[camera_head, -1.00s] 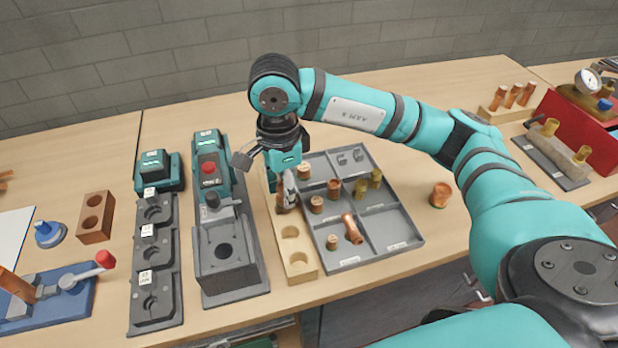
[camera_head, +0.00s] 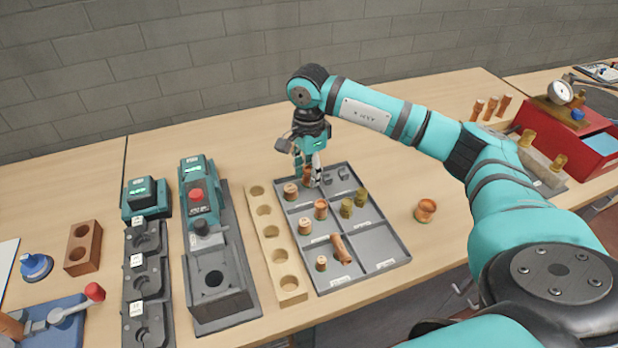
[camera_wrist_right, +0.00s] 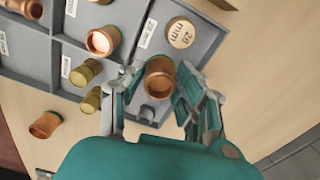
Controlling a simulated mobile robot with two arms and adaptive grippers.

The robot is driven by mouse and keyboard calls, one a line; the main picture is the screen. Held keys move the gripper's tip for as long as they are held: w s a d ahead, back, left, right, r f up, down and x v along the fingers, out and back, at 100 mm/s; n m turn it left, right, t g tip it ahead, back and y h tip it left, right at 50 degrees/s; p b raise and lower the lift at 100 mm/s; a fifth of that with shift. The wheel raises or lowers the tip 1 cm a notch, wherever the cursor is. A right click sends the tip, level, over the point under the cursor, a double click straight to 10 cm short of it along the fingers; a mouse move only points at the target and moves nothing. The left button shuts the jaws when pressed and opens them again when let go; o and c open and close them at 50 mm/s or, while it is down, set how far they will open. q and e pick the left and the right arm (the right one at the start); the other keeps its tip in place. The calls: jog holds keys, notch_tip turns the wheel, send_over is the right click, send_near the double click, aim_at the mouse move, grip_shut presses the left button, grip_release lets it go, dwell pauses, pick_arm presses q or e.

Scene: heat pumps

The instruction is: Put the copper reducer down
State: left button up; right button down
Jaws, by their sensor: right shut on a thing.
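My right gripper (camera_head: 309,172) points down over the back compartments of the grey divided tray (camera_head: 373,262). It is shut on a copper reducer (camera_head: 306,174), a short hollow copper fitting. In the right wrist view the reducer (camera_wrist_right: 160,78) shows between the two fingers, with its open end towards the camera. I cannot tell whether it touches the tray floor. A round piece marked 28 mm (camera_wrist_right: 181,33) sits in the neighbouring compartment, and a grey clip (camera_wrist_right: 148,113) lies close by the fingers. My left gripper is not in view.
Several copper and brass fittings stand in the tray, and a copper tube (camera_head: 341,249) lies in it. A loose copper fitting (camera_head: 426,210) stands on the table to the right. A grey machine (camera_head: 215,285) stands further left.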

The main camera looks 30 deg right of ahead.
aim_at(309, 194)
notch_tip(309, 194, down, 3)
jog(key=shift+r+p, duration=0.15)
jog(key=shift+p, duration=0.45)
jog(key=shift+f, duration=0.4)
jog(key=shift+f, duration=0.1)
jog(key=shift+f, duration=0.15)
jog(key=c, duration=1.2)
grip_release()
